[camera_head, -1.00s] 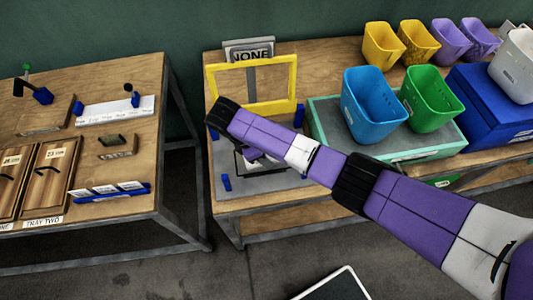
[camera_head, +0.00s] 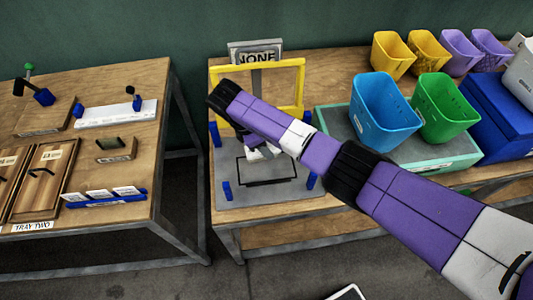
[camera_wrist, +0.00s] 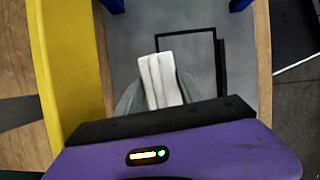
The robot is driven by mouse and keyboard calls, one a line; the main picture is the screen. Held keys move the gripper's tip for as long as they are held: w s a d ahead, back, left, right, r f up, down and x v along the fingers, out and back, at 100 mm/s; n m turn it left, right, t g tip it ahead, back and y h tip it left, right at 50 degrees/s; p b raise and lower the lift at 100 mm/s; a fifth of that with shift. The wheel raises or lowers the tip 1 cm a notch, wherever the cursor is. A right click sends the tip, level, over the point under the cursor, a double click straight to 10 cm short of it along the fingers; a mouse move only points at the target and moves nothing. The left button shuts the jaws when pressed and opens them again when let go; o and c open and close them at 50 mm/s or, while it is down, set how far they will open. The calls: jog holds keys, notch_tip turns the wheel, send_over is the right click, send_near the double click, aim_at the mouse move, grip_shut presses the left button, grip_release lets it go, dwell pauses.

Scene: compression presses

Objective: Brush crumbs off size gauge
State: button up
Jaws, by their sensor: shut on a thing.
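My gripper (camera_head: 262,153) hangs over the grey base plate (camera_head: 233,196) of the press. In the wrist view (camera_wrist: 161,82) it is shut on a small white, ridged piece (camera_wrist: 161,79); I cannot tell what it belongs to. A thin black square outline (camera_head: 267,184) lies on the plate under the gripper and also shows in the wrist view (camera_wrist: 186,30). The press has a yellow frame (camera_head: 302,88) and a sign (camera_head: 256,56) reading "NONE". I cannot make out a size gauge or crumbs for certain.
Blue posts (camera_head: 226,191) stand at the plate's edges. Blue (camera_head: 386,112) and green (camera_head: 444,107) bins sit at the right. A separate left table holds wooden boards (camera_head: 41,180), a white strip (camera_head: 116,113) and a blue card rack (camera_head: 106,199). A floor gap separates the tables.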

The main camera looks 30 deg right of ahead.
jog(key=shift+w+d+f, duration=0.1)
jog(key=shift+w+f, duration=0.05)
jog(key=shift+w, duration=0.2)
jog(key=shift+w+d+r+p, duration=0.15)
jog(key=shift+r+p, duration=0.15)
jog(key=shift+r, duration=0.25)
jog(key=shift+s+a+r+p, duration=0.2)
jog(key=shift+s+p, duration=0.3)
jog(key=shift+p, duration=0.55)
jog(key=s+p, duration=0.1)
jog(key=s+a+p, duration=0.1)
jog(key=shift+s+f+p, duration=0.2)
jog(key=shift+p, duration=0.2)
jog(key=shift+s+a+f, duration=0.1)
jog(key=shift+s+f, duration=0.1)
jog(key=shift+s, duration=0.25)
jog(key=shift+s+a, duration=0.25)
jog(key=shift+s, duration=0.45)
jog(key=shift+s+a, duration=0.2)
jog(key=shift+s, duration=0.5)
